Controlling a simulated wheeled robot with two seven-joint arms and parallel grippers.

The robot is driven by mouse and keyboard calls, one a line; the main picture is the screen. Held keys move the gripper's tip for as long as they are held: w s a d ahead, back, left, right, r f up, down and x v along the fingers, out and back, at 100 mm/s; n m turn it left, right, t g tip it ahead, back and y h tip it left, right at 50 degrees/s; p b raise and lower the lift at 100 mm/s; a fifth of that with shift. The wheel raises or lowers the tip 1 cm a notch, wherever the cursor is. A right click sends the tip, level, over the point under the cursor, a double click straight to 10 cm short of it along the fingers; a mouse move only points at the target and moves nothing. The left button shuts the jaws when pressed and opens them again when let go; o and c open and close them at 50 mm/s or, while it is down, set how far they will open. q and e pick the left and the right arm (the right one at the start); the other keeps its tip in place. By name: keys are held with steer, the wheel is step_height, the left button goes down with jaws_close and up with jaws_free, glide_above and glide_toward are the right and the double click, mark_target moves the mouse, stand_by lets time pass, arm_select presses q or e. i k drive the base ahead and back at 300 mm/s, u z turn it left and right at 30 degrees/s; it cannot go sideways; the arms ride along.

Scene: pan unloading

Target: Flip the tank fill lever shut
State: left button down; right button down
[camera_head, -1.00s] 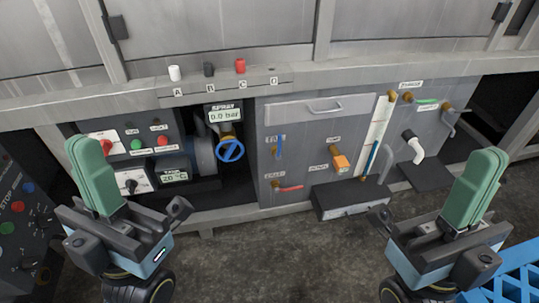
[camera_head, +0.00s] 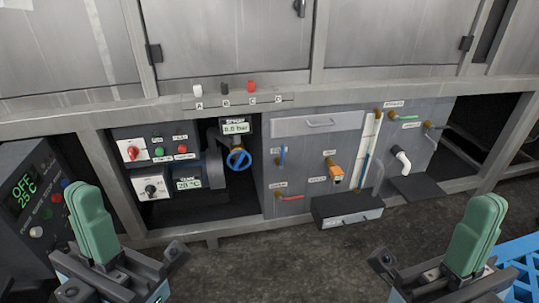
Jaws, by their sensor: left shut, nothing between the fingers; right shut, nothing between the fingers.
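A small blue lever (camera_head: 282,156) on the grey front panel (camera_head: 317,148) points roughly up and down. The label beside it is too small to read surely, so I cannot confirm that it is the tank fill lever. A red lever (camera_head: 291,197) lies level below it, and a green-handled lever (camera_head: 410,125) lies level at the upper right. My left gripper (camera_head: 88,205) is shut and empty at the lower left, well apart from the panel. My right gripper (camera_head: 477,222) is shut and empty at the lower right, also apart from the levers.
A blue valve wheel (camera_head: 239,160) sits left of the panel, under a pressure display (camera_head: 236,128). An orange-handled valve (camera_head: 337,174) and a white pipe elbow (camera_head: 401,157) are to the right. A dark drawer box (camera_head: 347,208) juts out below. A control box (camera_head: 35,205) stands left; a blue crate (camera_head: 520,262) right.

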mark_target(281, 165)
steer(key=u, duration=0.25)
steer(key=i, duration=1.25)
steer(key=z, duration=0.9)
